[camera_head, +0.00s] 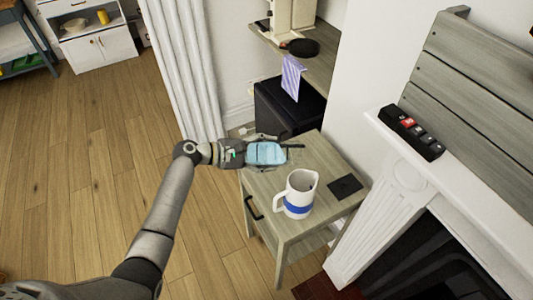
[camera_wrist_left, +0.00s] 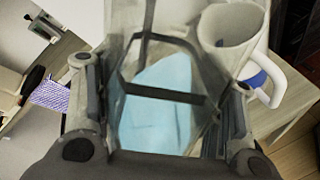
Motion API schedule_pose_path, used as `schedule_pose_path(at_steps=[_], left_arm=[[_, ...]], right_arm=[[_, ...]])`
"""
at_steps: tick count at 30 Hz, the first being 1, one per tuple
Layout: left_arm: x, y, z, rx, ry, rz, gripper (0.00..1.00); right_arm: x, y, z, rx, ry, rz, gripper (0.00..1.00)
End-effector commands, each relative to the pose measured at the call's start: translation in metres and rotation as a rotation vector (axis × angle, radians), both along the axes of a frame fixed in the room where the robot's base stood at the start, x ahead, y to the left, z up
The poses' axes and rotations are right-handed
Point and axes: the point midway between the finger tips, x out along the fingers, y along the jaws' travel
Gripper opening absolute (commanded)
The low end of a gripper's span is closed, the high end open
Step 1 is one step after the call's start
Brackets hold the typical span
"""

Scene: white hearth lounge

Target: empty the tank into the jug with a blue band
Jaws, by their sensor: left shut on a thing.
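The tank (camera_head: 266,153) is a clear container with light blue water in it. My left gripper (camera_head: 272,151) is shut on the tank, over the far left part of the small wooden table. In the left wrist view the tank (camera_wrist_left: 158,105) fills the space between the fingers, and the water inside has a slanted edge. The jug with a blue band (camera_head: 300,191) stands upright on the table, nearer and to the right of the tank. It also shows in the left wrist view (camera_wrist_left: 232,32), beyond the tank at the upper right. My right gripper is out of view.
The wooden side table (camera_head: 276,222) also holds a flat dark square (camera_head: 345,187) right of the jug. A white mantel (camera_head: 402,152) with a black box (camera_head: 412,132) is at the right. Behind are a dark cabinet (camera_head: 283,110) and a purple striped cloth (camera_head: 292,78).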

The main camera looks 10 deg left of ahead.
Motion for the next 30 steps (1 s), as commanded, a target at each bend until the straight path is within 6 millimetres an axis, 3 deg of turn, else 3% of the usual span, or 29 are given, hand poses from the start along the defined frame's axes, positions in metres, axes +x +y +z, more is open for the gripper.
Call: schedule_pose_path(at_steps=[30], left_arm=[[-0.004,-0.001,0.034,0.218,-0.208,0.0,0.15]], right_arm=[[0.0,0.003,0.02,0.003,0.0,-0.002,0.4]])
